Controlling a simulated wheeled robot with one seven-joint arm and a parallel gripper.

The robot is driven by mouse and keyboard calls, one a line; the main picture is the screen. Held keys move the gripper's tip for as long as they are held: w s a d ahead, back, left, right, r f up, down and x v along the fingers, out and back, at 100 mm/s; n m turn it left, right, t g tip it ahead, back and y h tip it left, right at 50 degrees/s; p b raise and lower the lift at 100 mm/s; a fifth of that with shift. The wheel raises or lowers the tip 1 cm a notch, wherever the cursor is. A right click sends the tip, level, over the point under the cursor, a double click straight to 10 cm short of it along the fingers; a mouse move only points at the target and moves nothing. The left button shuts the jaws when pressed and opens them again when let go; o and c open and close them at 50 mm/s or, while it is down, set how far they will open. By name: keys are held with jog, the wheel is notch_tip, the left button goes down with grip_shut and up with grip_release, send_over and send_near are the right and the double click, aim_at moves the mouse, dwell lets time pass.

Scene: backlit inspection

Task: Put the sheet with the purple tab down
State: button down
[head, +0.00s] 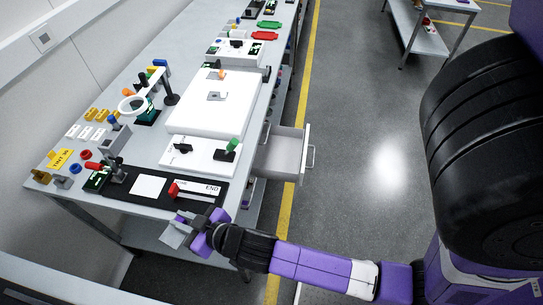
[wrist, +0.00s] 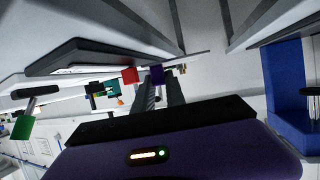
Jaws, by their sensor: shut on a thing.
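The sheet (head: 174,236) is a small grey plate in front of the bench's near end in the head view. Its purple tab (wrist: 157,75) shows at my fingertips in the wrist view, where the sheet looks thin and nearly edge-on. My gripper (head: 190,227) is shut on the purple tab and holds the sheet clear of the bench top. In the wrist view my gripper's two dark fingers (wrist: 160,88) partly hide the tab. A red tab (head: 174,190) lies on the black board (head: 207,189) marked END, beside a white square (head: 149,186).
White light panels (head: 215,118) and a lower white panel (head: 196,168) with a green-tabbed piece fill the bench middle. A magnifier stand (head: 171,90) and small coloured parts stand at left. An open drawer (head: 285,151) juts out right. The floor aisle is clear.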

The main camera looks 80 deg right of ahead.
aim_at(176, 246)
jog(key=a+f+n+y, duration=0.1)
jog(key=a, duration=0.1)
jog(key=a+f, duration=0.1)
jog(key=f, duration=0.1)
jog(key=a+f+n+y, duration=0.1)
jog(key=a, duration=0.1)
jog(key=shift+w+a+f+n+y, duration=0.3)
jog(key=shift+f, duration=0.05)
